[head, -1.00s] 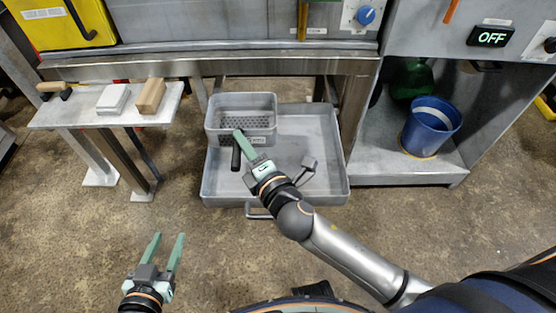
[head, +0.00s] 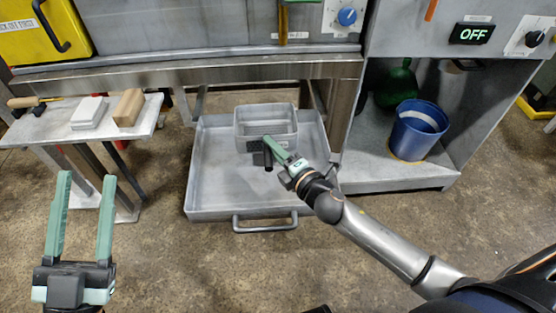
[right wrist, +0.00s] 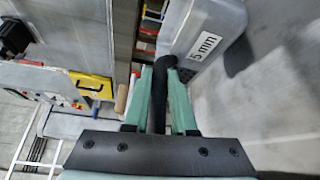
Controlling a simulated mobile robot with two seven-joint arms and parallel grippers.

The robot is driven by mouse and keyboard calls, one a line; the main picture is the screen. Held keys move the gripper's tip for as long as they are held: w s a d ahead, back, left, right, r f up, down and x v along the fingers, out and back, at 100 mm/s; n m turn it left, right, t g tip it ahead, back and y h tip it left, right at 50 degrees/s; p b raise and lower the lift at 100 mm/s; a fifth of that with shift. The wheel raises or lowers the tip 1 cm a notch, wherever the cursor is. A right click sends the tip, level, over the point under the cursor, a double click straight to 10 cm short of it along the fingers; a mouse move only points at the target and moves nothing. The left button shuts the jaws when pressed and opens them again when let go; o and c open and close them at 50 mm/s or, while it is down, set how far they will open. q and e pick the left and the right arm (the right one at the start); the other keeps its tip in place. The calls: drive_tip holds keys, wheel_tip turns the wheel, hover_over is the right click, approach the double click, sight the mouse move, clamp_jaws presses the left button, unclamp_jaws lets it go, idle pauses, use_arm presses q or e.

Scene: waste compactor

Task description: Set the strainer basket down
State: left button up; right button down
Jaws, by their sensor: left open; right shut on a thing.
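The strainer basket (head: 266,121) is a grey rectangular bin with perforated sides, over the back right part of the grey drip tray (head: 215,165). My right gripper (head: 268,148) is shut on the basket's black handle, which also shows between the fingers in the right wrist view (right wrist: 158,95). There the basket (right wrist: 205,35) carries a "5 mm" label. Whether its bottom touches the tray cannot be told. My left gripper (head: 82,215) is open and empty at the lower left, apart from the tray.
A side bench (head: 75,125) at left holds a white block (head: 89,112), a wooden block (head: 129,107) and a wooden-handled tool (head: 25,102). A blue bucket (head: 418,130) stands on the right shelf. The tray's left and front parts are clear.

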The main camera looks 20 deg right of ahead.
use_arm(q)
drive_tip(key=s+m+h+b, duration=0.1)
drive_tip(key=s+r+m+h+b, duration=0.1)
drive_tip(key=h, duration=0.1)
drive_tip(key=s+r+m+h+b, duration=0.1)
drive_tip(key=shift+s+d+h, duration=0.3)
drive_tip(key=shift+d, duration=0.1)
use_arm(e)
drive_tip(key=f, duration=0.1)
drive_tip(key=d+f, duration=0.1)
drive_tip(key=f, duration=0.2)
drive_tip(key=shift+w+d+f, duration=0.25)
drive_tip(key=shift+w+f, duration=0.05)
drive_tip(key=shift+f, duration=0.1)
use_arm(q)
drive_tip(key=shift+f, duration=0.1)
use_arm(e)
drive_tip(key=shift+f, duration=0.15)
drive_tip(key=shift+f+b, duration=0.5)
drive_tip(key=shift+b, duration=0.05)
drive_tip(key=c, duration=0.7)
unclamp_jaws()
drive_tip(key=shift+c, duration=0.2)
use_arm(q)
drive_tip(key=shift+f, duration=0.4)
drive_tip(key=shift+r, duration=0.1)
use_arm(e)
drive_tip(key=shift+r, duration=0.1)
